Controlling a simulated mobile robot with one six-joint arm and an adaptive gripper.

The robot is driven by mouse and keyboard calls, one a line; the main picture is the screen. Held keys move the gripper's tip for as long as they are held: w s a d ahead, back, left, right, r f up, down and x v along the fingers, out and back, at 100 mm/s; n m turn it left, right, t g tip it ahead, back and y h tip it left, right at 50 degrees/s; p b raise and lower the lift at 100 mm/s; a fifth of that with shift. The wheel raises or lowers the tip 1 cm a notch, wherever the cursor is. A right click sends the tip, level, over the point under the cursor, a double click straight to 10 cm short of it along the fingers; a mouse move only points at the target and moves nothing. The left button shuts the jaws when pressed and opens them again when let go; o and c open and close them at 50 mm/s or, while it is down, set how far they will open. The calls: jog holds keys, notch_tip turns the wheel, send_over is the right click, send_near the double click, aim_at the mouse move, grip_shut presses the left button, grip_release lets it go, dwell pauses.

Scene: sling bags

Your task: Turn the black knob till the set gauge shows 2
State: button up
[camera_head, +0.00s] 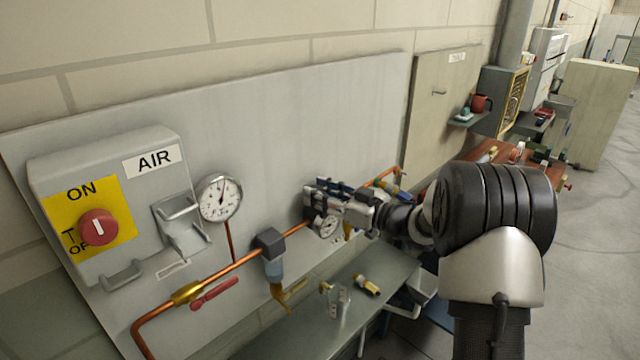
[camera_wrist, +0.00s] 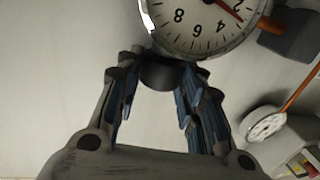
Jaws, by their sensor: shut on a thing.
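The black knob (camera_wrist: 160,73) is between my gripper's fingertips (camera_wrist: 160,80) in the wrist view, just below the set gauge. My gripper (camera_head: 335,195) is shut on it at the regulator on the grey panel, and it hides the knob in the head view. The set gauge (camera_head: 327,226) is a small round white dial, partly covered by my gripper. In the wrist view the set gauge (camera_wrist: 200,22) is cut off at the top. Its red needle points between 2 and 4; the exact value is hard to tell.
A larger gauge (camera_head: 220,198) is to the left, beside the AIR box with a red switch (camera_head: 98,227). A copper pipe (camera_head: 222,273) with a red lever (camera_head: 214,294) and a filter (camera_head: 272,258) runs along the panel. A grey shelf (camera_head: 310,335) with brass fittings lies below.

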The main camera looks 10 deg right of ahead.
jog(key=shift+w+d+r+n+g+y+p, duration=0.1)
jog(key=shift+n+g+y+p, duration=0.4)
jog(key=shift+g, duration=0.1)
jog(key=shift+w+r+n+g+y+p, duration=0.1)
jog(key=shift+n+g+y+p, duration=0.3)
jog(key=shift+n+g+y, duration=0.15)
jog(key=shift+g, duration=0.25)
jog(key=o, duration=0.7)
jog(key=shift+o, duration=0.5)
jog(key=shift+f, duration=0.1)
jog(key=shift+s, duration=0.1)
jog(key=v, duration=1.2)
